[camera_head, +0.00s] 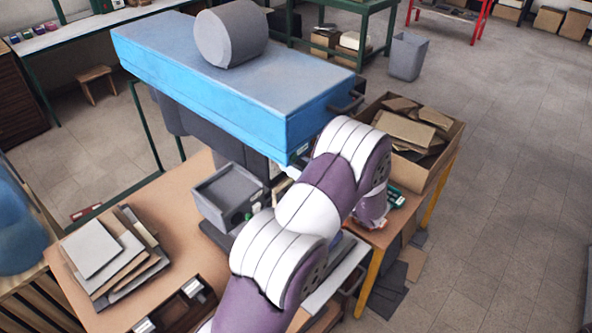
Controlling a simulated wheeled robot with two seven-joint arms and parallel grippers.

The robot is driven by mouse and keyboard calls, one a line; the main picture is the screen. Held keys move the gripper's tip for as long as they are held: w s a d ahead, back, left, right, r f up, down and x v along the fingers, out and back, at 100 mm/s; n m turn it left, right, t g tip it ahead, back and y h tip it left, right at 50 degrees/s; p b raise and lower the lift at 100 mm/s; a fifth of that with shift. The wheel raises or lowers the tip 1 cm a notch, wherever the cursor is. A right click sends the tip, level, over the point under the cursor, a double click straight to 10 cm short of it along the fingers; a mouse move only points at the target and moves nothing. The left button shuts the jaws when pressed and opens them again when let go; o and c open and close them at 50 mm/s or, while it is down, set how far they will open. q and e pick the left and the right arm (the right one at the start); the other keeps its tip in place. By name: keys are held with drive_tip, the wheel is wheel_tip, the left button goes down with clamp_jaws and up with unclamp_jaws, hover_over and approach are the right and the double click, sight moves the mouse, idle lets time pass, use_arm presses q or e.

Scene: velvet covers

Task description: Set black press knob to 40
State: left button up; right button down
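The press is a large blue machine (215,95) with a grey cylinder (231,34) on top, standing over the wooden table. A dark bar-like handle (347,103) sticks out at its right end. Below its front is a grey box-shaped part (231,196) with a small green button or light. I cannot make out the black knob or any scale; my white and purple arm covers much of the press's lower front right. That arm comes in from the bottom edge and bends down at the far end. Its gripper is hidden, and no other gripper shows.
Stacked cardboard and grey sheets (108,257) lie on the table's left, with a dark tray (180,308) in front. A cardboard box of scraps (417,145) stands right of the press. A small green item (396,196) lies near my arm. Open floor is at the right.

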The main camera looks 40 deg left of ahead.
use_arm(q)
drive_tip(key=shift+n+b, duration=3.8)
drive_tip(key=shift+b, duration=0.55)
drive_tip(key=o, duration=1)
drive_tip(key=shift+o, duration=0.2)
drive_tip(key=shift+d, duration=0.1)
